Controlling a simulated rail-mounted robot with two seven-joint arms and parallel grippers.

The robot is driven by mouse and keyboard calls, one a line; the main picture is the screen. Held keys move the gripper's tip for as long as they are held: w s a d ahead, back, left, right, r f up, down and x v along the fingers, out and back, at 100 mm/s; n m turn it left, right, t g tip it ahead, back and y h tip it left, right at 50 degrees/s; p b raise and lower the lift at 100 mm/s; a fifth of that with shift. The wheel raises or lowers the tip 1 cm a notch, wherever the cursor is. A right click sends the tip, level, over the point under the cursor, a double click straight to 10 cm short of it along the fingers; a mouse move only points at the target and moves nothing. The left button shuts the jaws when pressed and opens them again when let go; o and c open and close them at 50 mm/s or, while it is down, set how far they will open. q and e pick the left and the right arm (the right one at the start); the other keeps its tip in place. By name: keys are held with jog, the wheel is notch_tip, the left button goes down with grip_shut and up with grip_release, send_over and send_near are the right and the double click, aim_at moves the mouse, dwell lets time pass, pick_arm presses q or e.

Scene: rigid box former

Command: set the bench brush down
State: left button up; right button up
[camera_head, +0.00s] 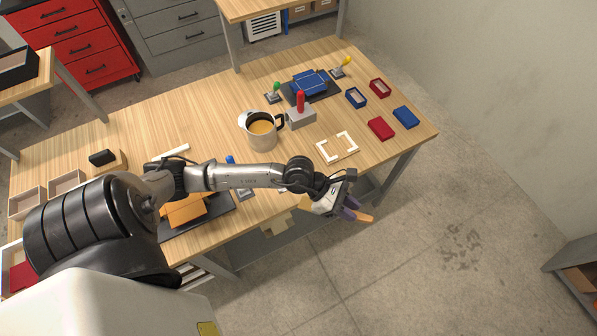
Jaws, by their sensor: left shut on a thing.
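My left gripper (350,208) reaches past the front edge of the workbench (110,115), above the floor side. Its purple fingers are shut on the bench brush, of which a small orange-tan piece (365,218) shows at the fingertips. The rest of the brush is hard to make out behind the gripper. A pale tan piece (278,226) shows left of the gripper, below the bench edge; I cannot tell whether it belongs to the brush. My right gripper is not in view.
A metal jug (257,137) of amber contents, a grey block with a red handle (300,108), a pale frame (337,148), and red (381,128) and blue (405,117) boxes stand on the bench. An orange folded piece (184,210) lies under my arm.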

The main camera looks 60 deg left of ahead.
pick_arm(q)
jog(key=a+f+y, duration=0.1)
jog(key=a+f, duration=0.2)
jog(key=a, duration=0.4)
jog(key=s+a+f+y, duration=0.1)
jog(key=a+f, duration=0.2)
jog(key=a, duration=0.4)
jog(key=a+f+y, duration=0.1)
jog(key=a+f, duration=0.2)
jog(key=a, duration=0.4)
jog(key=shift+s+a+f+n+g, duration=0.2)
jog(key=shift+s+n+g, duration=0.1)
jog(key=shift+n+g, duration=0.1)
jog(key=shift+f, duration=2.05)
jog(key=shift+f, duration=0.1)
jog(key=o, duration=0.9)
